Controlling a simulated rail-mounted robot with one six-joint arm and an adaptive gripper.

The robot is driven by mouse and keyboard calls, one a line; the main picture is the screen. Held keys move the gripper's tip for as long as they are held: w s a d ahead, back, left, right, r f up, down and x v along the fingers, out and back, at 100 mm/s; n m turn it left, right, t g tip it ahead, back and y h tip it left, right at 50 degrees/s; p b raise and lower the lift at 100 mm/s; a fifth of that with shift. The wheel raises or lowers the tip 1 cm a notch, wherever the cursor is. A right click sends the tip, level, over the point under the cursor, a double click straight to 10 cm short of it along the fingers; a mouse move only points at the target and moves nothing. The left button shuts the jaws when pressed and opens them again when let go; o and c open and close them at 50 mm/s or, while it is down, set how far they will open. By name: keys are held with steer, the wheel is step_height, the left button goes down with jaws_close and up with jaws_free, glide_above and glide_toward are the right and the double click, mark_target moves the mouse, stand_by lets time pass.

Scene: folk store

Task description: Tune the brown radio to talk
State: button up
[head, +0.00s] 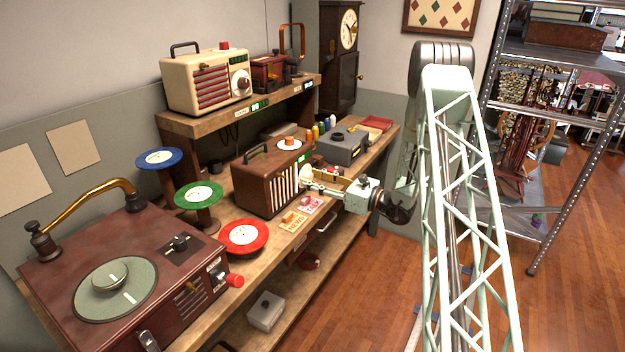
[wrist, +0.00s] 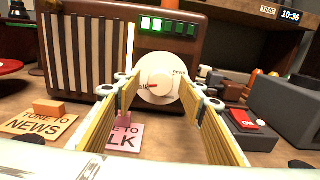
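The brown radio (head: 267,190) stands upright on the workbench; its striped front also shows in the wrist view (wrist: 85,60). Its round cream dial (wrist: 158,78) has a red pointer turned left, at a partly hidden label ending in "alk"; "news" is at upper right. Of the row of indicator lights (wrist: 168,26), the left ones glow green. My gripper (wrist: 160,92) faces the dial with its fingers apart, one on each side of it. Contact with the dial cannot be told. In the head view my gripper (head: 309,182) is at the radio's right end.
A "tune to news" card (wrist: 38,123) and a pink "tune to talk" card (wrist: 124,137) lie before the radio. A grey box with a red switch (wrist: 243,119) stands close on the right. A cream radio (head: 207,80) sits on the shelf above.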

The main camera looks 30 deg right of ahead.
steer(key=shift+w, duration=0.15)
stand_by(0.3)
steer(key=c, duration=0.7)
